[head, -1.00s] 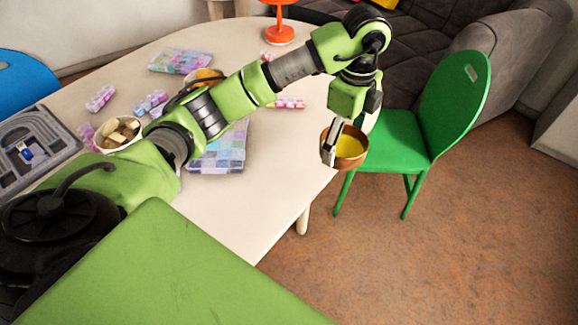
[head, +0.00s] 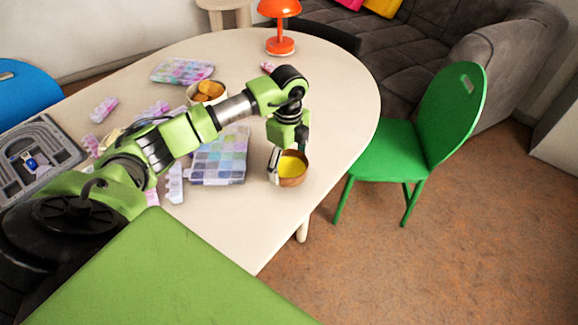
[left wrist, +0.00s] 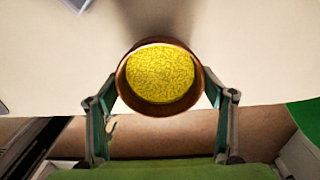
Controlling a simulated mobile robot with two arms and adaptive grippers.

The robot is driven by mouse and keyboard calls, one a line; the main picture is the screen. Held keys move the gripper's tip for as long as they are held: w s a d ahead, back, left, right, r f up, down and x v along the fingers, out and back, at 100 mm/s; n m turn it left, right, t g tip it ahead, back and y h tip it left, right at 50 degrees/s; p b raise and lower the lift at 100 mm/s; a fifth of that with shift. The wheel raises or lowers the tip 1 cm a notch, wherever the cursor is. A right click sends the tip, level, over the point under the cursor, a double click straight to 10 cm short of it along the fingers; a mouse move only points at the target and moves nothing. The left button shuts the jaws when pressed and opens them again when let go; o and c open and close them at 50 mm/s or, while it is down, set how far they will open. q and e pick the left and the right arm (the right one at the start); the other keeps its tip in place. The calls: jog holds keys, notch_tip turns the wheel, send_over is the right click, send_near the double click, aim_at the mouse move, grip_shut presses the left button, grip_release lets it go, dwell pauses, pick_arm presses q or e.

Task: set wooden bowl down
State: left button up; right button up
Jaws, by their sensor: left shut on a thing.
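The wooden bowl (head: 293,179) is brown and holds something yellow and grainy. It is upright in my left gripper (head: 274,165), near the right front edge of the pale table (head: 237,221). In the left wrist view the bowl (left wrist: 121,78) sits between the two fingers of the gripper (left wrist: 160,100), which are shut on its sides. The table lies beneath it. I cannot tell whether the bowl's base touches the tabletop. My right gripper is not in view.
A bead box (head: 219,157) lies just left of the bowl. A bowl with orange pieces (head: 205,91), another bead box (head: 182,71) and an orange lamp (head: 280,27) stand farther back. A green chair (head: 452,115) is at the right. The tabletop right of the bowl is clear.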

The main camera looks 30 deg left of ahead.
pick_arm(q)
jog(key=shift+f, duration=0.9)
jog(key=shift+d, duration=0.1)
jog(key=shift+f, duration=0.2)
jog(key=o, duration=1.2)
jog(key=shift+c, duration=0.2)
